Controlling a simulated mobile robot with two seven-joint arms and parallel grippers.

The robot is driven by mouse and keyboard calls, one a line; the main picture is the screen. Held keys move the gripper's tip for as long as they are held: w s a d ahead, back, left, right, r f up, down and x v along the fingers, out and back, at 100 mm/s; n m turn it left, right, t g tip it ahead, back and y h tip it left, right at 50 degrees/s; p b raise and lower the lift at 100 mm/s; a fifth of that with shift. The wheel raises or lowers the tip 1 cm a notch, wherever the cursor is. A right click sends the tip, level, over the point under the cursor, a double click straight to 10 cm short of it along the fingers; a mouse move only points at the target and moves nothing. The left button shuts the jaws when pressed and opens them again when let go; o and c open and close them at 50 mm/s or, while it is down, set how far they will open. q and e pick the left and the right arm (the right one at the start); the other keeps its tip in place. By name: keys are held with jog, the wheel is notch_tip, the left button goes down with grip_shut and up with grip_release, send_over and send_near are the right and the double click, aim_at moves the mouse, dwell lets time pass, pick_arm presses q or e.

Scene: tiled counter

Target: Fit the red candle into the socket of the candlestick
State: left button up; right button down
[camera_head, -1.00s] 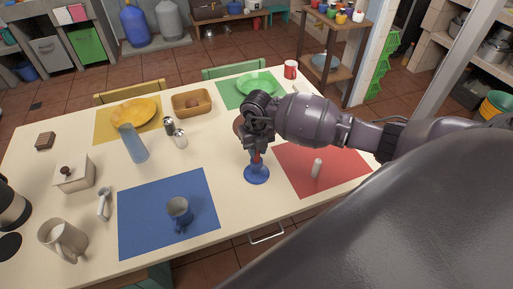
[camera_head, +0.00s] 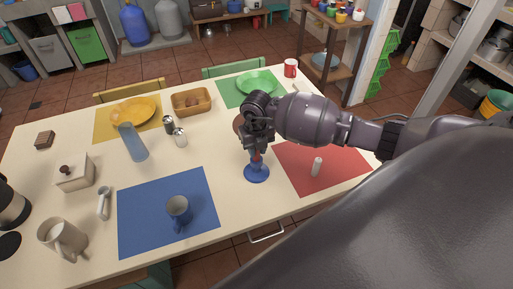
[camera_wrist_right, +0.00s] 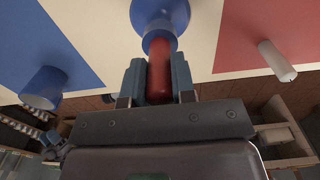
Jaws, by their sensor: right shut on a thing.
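The blue candlestick (camera_head: 257,173) stands upright on the table between the blue and red placemats. It also shows in the wrist view (camera_wrist_right: 160,12). My right gripper (camera_head: 257,146) is directly above it, pointing down, shut on the red candle (camera_wrist_right: 159,76). In the head view only a little red of the candle (camera_head: 256,157) shows between the fingers and the candlestick. In the wrist view the candle's far end lies over the candlestick's round socket. I cannot tell whether it is inside the socket or just at its mouth. My left gripper is not in view.
A white candle (camera_head: 317,166) stands on the red placemat (camera_head: 340,178), right of the candlestick. A blue mug (camera_head: 178,210) stands on the blue placemat (camera_head: 140,215) to the left. The white table between them is clear.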

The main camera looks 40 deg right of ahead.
jog(key=shift+f, duration=0.6)
dwell(0.8)
jog(key=c, duration=0.9)
grip_release()
jog(key=shift+o, duration=0.2)
notch_tip(320, 180, up, 11)
jog(key=shift+f, duration=0.1)
